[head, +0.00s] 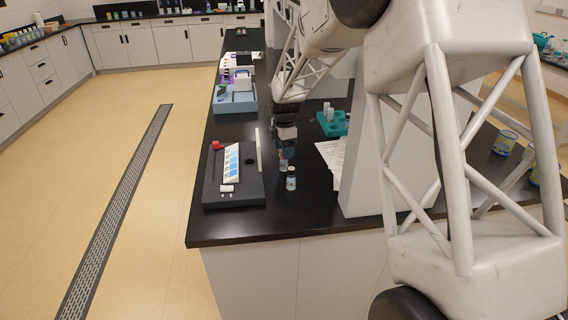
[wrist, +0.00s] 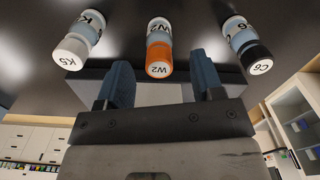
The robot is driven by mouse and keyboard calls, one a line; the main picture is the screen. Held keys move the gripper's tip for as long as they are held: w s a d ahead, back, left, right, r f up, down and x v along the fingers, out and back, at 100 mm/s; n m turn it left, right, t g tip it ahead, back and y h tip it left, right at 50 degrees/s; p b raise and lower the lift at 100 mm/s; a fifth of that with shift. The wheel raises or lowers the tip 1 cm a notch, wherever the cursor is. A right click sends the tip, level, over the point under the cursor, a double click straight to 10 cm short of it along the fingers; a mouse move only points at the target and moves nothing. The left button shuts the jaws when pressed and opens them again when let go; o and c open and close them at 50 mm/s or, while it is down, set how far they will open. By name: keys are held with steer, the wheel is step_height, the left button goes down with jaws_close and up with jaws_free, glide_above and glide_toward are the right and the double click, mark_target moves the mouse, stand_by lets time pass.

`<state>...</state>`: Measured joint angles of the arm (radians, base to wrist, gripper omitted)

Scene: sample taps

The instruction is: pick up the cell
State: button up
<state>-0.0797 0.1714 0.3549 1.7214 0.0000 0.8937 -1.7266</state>
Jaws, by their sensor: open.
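Three small labelled vials stand on the black bench and show in the wrist view: a white-capped one marked K5 (wrist: 82,40), an orange-capped one marked W2 (wrist: 159,48) and a black-capped one marked C6 (wrist: 247,45). I cannot tell which of them, if any, is the cell. My gripper (wrist: 163,80) is open and empty. The orange cap lies between the lines of its two fingers, a little beyond the tips; the other vials are outside them.
A dark grey stand (head: 237,196) left of the vials bears a blue-scaled card (head: 231,162), a red part (head: 216,146) and small white pieces (head: 227,188). A teal rack (head: 335,125) and paper sheets (head: 332,152) lie to the right. The bench front is clear.

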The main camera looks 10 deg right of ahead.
steer(key=shift+f, duration=2.4)
steer(key=shift+c, duration=0.2)
steer(key=c, duration=0.8)
steer(key=shift+r, duration=0.15)
step_height(320, 180, up, 18)
steer(key=shift+f, duration=0.15)
